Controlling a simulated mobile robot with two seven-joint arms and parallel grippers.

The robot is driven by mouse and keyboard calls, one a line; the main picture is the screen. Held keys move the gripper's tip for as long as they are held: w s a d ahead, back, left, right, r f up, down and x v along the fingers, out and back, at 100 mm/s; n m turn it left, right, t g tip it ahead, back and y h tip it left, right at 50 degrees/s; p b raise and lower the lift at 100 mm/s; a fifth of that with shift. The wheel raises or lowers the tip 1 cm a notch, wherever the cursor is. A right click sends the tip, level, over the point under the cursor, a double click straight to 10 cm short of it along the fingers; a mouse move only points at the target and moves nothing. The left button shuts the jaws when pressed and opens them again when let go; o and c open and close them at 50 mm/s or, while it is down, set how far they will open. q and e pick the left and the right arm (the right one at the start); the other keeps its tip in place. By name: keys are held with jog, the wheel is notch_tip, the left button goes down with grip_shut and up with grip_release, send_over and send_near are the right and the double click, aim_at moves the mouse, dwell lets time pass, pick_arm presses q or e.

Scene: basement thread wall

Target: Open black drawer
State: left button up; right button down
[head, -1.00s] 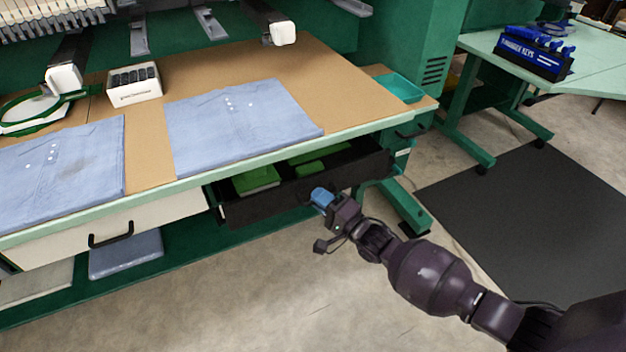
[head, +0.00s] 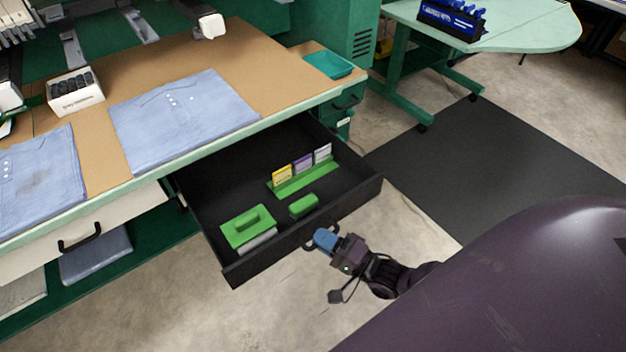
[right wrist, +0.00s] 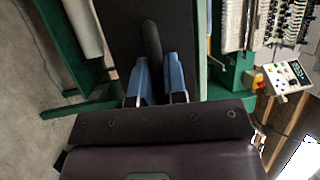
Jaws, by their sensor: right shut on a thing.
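The black drawer (head: 225,196) is pulled well out from under the worktable in the head view. Inside it are a green box with a handle (head: 247,227), a small green block (head: 303,206) and a green holder with yellow, purple and white cards (head: 302,182). My right gripper (head: 318,240) is at the drawer's front, shut on its black handle (head: 306,236). In the right wrist view the blue fingers (right wrist: 159,78) stand on both sides of the dark handle bar (right wrist: 152,42). My left gripper is not in view.
Folded blue shirts (head: 183,118) and a white box (head: 75,92) lie on the worktable (head: 262,62). A white drawer (head: 95,232) beside the black one is closed. A black mat (head: 440,165) lies on the floor at right, before a pale green table (head: 510,30).

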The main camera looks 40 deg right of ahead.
jog(key=shift+s, duration=0.7)
jog(key=c, duration=1.2)
grip_release()
jog(key=v, duration=1)
jog(key=shift+s+d, duration=0.25)
jog(key=shift+s, duration=0.1)
jog(key=shift+a+r, duration=0.1)
